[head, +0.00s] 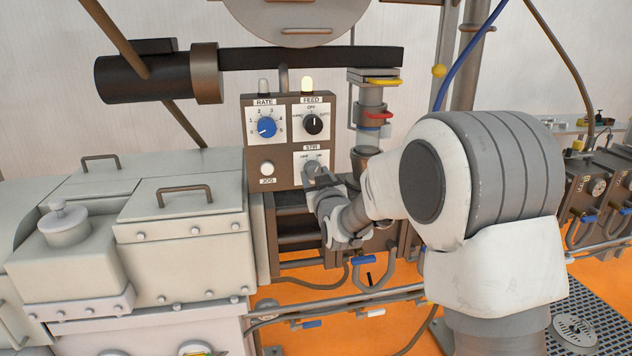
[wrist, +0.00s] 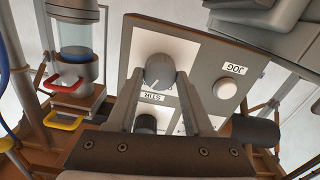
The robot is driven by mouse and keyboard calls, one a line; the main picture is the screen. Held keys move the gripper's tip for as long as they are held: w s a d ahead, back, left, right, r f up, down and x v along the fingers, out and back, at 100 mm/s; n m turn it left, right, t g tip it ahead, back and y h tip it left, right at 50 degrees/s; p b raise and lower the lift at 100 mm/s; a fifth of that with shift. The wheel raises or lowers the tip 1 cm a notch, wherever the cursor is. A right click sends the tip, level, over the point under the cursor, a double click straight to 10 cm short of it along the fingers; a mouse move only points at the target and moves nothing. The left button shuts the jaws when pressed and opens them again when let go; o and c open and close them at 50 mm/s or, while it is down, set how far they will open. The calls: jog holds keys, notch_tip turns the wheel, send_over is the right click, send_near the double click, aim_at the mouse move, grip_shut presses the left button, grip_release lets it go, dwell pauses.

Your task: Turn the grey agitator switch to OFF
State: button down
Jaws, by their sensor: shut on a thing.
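The grey agitator switch (wrist: 159,71) is a round knob beside the STIR label in the wrist view, where the panel appears upside down. My gripper (wrist: 160,76) has one finger on each side of this knob and is shut on it. A pale pointer line shows on the knob, but I cannot read which position it marks.
The blue RATE knob (head: 267,127) and black FEED knob (head: 313,124) sit above the switch. The white JOG button (head: 267,168) is to its left. The lamp above FEED (head: 307,84) glows; the lamp above RATE (head: 263,87) looks unlit. Yellow-handled (head: 384,81) pipework stands right of the panel.

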jog(key=n+b, duration=1)
jog(key=b, duration=0.3)
jog(key=shift+f+n+b, duration=0.1)
jog(key=shift+n+b, duration=0.2)
jog(key=shift+b, duration=0.1)
jog(key=shift+n+b, duration=0.3)
jog(key=shift+n, duration=0.1)
jog(key=shift+c, duration=1.5)
grip_release()
